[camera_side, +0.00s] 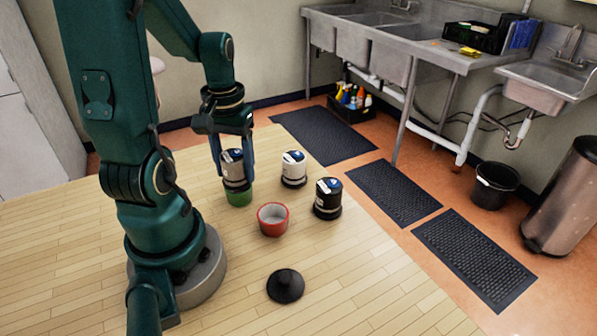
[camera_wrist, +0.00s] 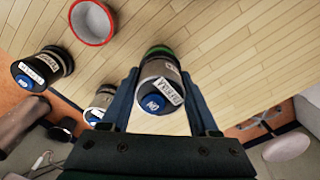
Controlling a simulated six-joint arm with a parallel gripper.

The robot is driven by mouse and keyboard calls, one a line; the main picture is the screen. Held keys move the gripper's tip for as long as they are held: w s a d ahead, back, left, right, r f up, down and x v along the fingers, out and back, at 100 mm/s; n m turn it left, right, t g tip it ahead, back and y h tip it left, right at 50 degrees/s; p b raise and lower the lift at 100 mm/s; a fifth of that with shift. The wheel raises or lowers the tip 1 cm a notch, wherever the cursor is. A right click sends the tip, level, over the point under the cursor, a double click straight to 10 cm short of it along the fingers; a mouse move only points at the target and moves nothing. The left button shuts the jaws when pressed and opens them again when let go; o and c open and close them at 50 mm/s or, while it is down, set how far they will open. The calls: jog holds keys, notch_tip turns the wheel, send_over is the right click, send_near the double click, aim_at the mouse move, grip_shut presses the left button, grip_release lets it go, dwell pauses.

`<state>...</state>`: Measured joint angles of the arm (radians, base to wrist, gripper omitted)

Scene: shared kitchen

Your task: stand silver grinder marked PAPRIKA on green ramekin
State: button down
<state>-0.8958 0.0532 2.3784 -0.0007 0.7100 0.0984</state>
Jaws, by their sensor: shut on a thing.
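My gripper (camera_side: 235,177) is shut on the silver grinder (camera_side: 232,160), one finger on each side of it. The grinder is upright, with a dark top, a blue patch and a white label; in the wrist view (camera_wrist: 158,98) the label's lettering is too small to read surely. The green ramekin (camera_side: 239,198) is directly below the grinder on the wooden table, and its green edge also shows past the grinder in the wrist view (camera_wrist: 158,50). The grinder's base meets the ramekin in the picture; whether it rests on it or hovers slightly above, I cannot tell.
A white grinder (camera_side: 293,170) and a black grinder (camera_side: 327,199) stand to the right. A red ramekin (camera_side: 272,222) sits empty in front of them. A black knobbed object (camera_side: 285,287) lies nearer the front. The table's front right is clear.

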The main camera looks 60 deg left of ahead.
aim_at(233, 153)
jog(key=shift+f, duration=0.6)
jog(key=shift+c, duration=2.1)
grip_release()
jog(key=shift+r, duration=0.1)
jog(key=shift+r, duration=5.45)
jog(key=w+d+m+t, duration=0.1)
jog(key=d+m+t, duration=0.4)
jog(key=d+m, duration=0.4)
jog(key=d, duration=0.6)
jog(key=shift+w+d+r+t, duration=0.15)
jog(key=shift+w+d+t, duration=0.05)
jog(key=shift+d+t, duration=0.1)
